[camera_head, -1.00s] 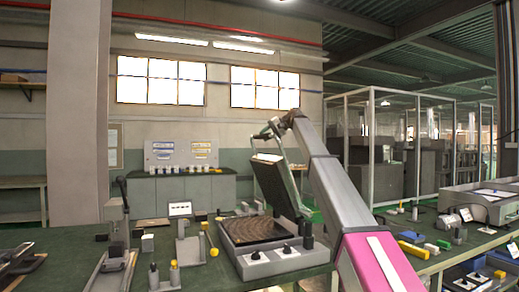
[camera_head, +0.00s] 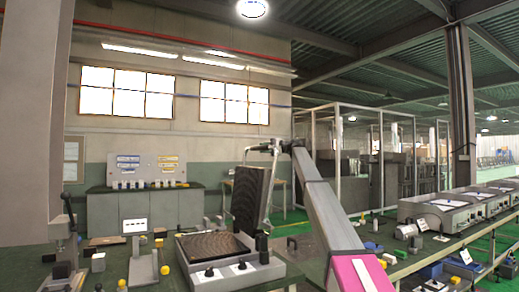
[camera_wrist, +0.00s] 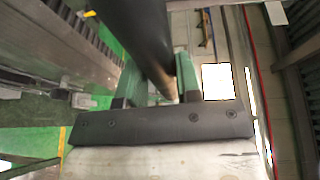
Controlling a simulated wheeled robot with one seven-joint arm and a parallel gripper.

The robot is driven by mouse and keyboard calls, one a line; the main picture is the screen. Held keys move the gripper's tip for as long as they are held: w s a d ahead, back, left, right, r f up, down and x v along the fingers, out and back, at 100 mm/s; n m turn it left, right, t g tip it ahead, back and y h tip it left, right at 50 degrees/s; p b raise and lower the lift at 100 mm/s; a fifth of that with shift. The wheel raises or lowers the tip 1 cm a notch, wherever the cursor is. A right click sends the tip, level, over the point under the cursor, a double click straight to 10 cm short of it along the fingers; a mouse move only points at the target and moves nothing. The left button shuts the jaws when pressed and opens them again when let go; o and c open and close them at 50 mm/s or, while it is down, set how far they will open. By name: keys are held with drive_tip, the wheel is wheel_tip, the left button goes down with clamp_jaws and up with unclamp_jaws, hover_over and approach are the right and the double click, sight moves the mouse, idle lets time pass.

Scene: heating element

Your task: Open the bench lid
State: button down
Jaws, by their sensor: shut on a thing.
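The bench lid (camera_head: 248,196) is a dark ribbed plate that stands about upright at the right rear of its heating bench. The bench (camera_head: 230,272) is a grey box with a dark ribbed top and black knobs on its front. My gripper (camera_head: 266,147) is at the top of the lid's handle frame, small in the head view. In the wrist view my gripper's two greenish fingers (camera_wrist: 160,84) straddle a dark round handle bar (camera_wrist: 148,35) and are shut on it. The exact finger contact is partly hidden behind the bar.
A press-like stand (camera_head: 65,245) and a small stand with a white panel (camera_head: 136,226) are left of the bench. Grey machines (camera_head: 438,213) line the right-hand table. Green floor shows between the tables.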

drive_tip(key=shift+w+d, duration=0.1)
drive_tip(key=shift+w, duration=0.05)
drive_tip(key=c, duration=0.8)
unclamp_jaws()
drive_tip(key=w+d, duration=0.1)
drive_tip(key=d, duration=0.9)
drive_tip(key=shift+w+d+r, duration=0.25)
drive_tip(key=shift+w+d, duration=0.05)
